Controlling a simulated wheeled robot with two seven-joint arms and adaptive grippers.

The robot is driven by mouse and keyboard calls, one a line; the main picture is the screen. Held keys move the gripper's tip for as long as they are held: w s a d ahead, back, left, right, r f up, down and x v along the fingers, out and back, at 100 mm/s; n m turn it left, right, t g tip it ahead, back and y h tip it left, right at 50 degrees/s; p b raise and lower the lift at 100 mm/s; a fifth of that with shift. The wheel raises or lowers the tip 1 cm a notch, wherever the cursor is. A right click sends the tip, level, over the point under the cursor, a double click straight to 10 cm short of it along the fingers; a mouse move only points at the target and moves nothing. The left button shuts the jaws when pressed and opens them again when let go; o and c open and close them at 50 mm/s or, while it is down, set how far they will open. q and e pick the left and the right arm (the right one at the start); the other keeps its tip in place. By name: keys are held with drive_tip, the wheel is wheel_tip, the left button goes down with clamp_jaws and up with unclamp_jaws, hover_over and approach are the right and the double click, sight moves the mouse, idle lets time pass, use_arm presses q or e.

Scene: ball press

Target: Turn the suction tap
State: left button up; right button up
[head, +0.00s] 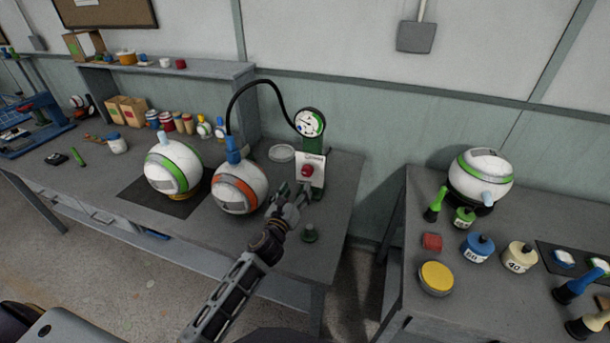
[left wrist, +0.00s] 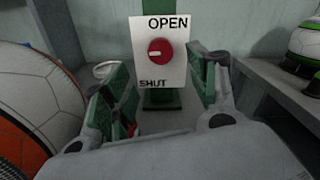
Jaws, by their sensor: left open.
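The suction tap is a red round knob (head: 307,170) on a white plate (head: 313,180) on a green stand below a round gauge (head: 309,122). In the left wrist view the knob (left wrist: 160,51) sits between the words OPEN above and SHUT below, and its pale mark points left. My left gripper (head: 293,198) is open in front of the plate. In the left wrist view its green-padded fingers (left wrist: 162,92) stand apart to either side and below the knob, with nothing between them. My right gripper is not in view.
A white ball with an orange band (head: 239,188) stands close left of my gripper, joined to the gauge by a black hose (head: 238,98). A green-banded ball (head: 173,168) is farther left. A second table (head: 418,197) is at right.

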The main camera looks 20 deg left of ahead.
sight(306, 173)
use_arm(q)
drive_tip(key=shift+w+d, duration=0.15)
drive_tip(key=shift+w, duration=4.5)
drive_tip(key=c, duration=1)
